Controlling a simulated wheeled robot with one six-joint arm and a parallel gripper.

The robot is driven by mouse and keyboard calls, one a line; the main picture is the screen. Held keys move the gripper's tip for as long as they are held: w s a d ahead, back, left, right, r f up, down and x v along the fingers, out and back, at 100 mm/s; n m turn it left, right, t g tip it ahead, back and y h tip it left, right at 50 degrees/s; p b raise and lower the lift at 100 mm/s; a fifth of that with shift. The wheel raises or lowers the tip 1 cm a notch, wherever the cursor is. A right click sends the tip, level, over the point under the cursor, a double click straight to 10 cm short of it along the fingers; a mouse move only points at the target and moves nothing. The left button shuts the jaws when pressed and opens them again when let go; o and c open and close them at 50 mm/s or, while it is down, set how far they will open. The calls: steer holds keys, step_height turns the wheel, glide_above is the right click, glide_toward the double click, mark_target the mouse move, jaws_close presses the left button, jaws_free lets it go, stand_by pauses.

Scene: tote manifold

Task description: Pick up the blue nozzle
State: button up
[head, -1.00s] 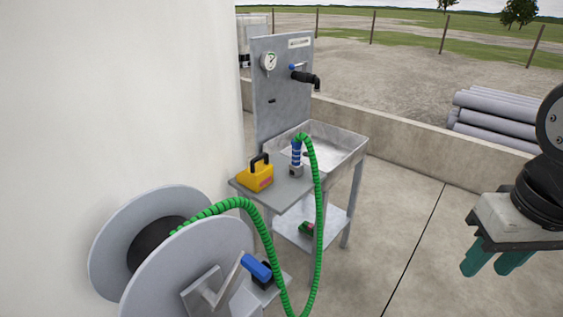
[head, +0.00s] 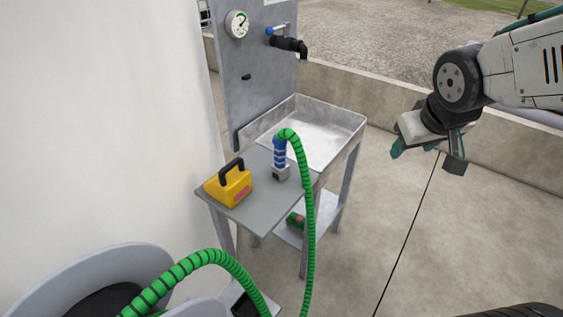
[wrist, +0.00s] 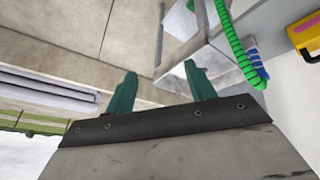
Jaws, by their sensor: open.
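The blue nozzle (head: 280,153) stands upright in a small grey holder (head: 281,173) on the grey side shelf beside the metal sink. A green ribbed hose (head: 309,215) arches from its top and hangs down past the shelf's front edge. The nozzle also shows at the right of the wrist view (wrist: 257,66), with the hose (wrist: 233,40) leading off from it. My gripper (head: 427,155) is to the right of the sink, well apart from the nozzle. Its two green fingers (wrist: 160,90) are spread with nothing between them.
A yellow box with a black handle (head: 229,187) sits on the shelf left of the nozzle. The sink basin (head: 325,125) is empty. A black tap (head: 290,45) and a gauge (head: 237,24) are on the back panel. A hose reel (head: 105,270) is at lower left.

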steer(key=w+a+f+n+t+y, duration=0.15)
steer(key=w+a+f, duration=0.25)
steer(key=w, duration=0.5)
steer(key=n+t+y, duration=0.3)
steer(key=n+y, duration=0.3)
steer(key=y, duration=0.3)
glide_toward(276, 158)
steer(key=w, duration=0.1)
steer(key=w+f, duration=0.1)
steer(key=w, duration=0.1)
steer(key=w+f, duration=0.1)
steer(key=w, duration=0.1)
steer(key=shift+a+f, duration=0.25)
steer(key=shift+a+f+g+y, duration=0.15)
steer(key=shift+a+g+y, duration=0.1)
steer(key=shift+a, duration=0.05)
steer(key=x, duration=0.7)
steer(key=shift+s+a+f, duration=0.25)
steer(key=shift+s+a, duration=0.05)
jaws_close()
